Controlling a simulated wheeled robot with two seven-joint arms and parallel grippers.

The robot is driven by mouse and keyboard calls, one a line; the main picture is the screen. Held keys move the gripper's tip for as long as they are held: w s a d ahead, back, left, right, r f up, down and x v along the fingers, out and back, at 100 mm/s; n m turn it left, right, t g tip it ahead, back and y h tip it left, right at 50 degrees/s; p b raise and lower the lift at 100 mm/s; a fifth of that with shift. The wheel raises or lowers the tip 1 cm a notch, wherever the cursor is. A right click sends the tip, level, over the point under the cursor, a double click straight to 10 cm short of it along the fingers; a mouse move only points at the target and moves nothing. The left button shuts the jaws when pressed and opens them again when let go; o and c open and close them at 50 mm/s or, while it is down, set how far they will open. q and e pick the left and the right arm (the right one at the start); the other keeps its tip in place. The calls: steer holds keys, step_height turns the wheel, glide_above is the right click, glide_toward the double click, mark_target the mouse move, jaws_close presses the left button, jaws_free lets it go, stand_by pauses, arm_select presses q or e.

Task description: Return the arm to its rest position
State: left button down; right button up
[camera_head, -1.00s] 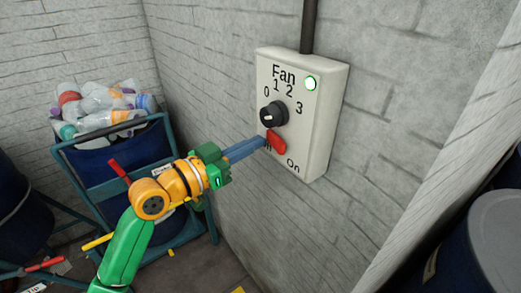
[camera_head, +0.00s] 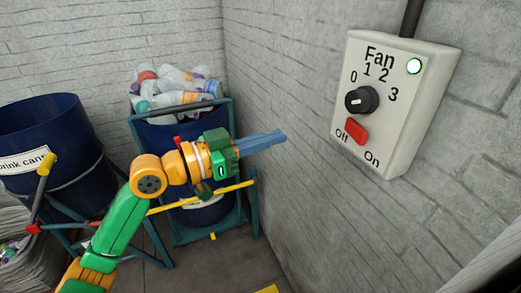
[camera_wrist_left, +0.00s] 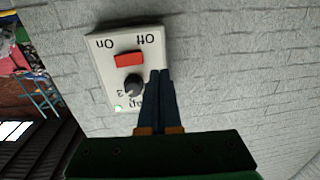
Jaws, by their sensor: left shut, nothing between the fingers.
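My left gripper (camera_head: 283,136) is shut and empty, its blue fingers together, in front of the wall and left of the fan control box. It also shows in the left wrist view (camera_wrist_left: 160,73), where the fingers overlap the box's edge in the picture. The white fan box (camera_head: 425,105) is fixed to the brick wall. It carries a dark knob (camera_head: 361,99), a red switch (camera_head: 356,131) and a lit green lamp (camera_head: 414,66). The red switch lies between the words Off and On, nearer Off. The fingers are apart from the box. My right gripper is not in view.
A blue barrel (camera_head: 165,132) full of plastic bottles (camera_head: 180,85) stands in a frame behind my left arm. Another blue barrel (camera_head: 45,125), labelled for drink cans, stands at the left. The brick wall (camera_head: 300,60) is close to the gripper's right.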

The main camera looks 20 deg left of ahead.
arm_select(q)
steer(key=w+a+f+n+t+y, duration=0.1)
steer(key=w+a+f+n+y, duration=0.4)
steer(key=a+f, duration=0.45)
steer(key=a+f+n+g+y, duration=0.1)
steer(key=a+f+n+y, duration=0.1)
steer(key=f, duration=0.8)
steer(key=a+f+n+g+y, duration=0.1)
steer(key=f+n+y, duration=0.1)
steer(key=f, duration=0.8)
steer(key=s+a+f+g+y, duration=0.1)
steer(key=s+f+g, duration=0.1)
steer(key=s+f, duration=0.35)
steer(key=s+a+f+g+y, duration=0.1)
steer(key=s+f, duration=0.1)
steer(key=f, duration=0.7)
steer(key=s+d+f+g+y, duration=0.15)
steer(key=s+f+g, duration=0.25)
steer(key=s+f, duration=0.95)
steer(key=s+d+f+m+g, duration=0.1)
steer(key=s+d+f+g, duration=0.1)
steer(key=s, duration=0.8)
steer(key=s+d+f+m+g, duration=0.2)
steer(key=s+d+f, duration=0.2)
steer(key=s, duration=0.7)
steer(key=shift+s+d, duration=0.15)
steer(key=shift+s, duration=0.15)
steer(key=shift+h, duration=0.25)
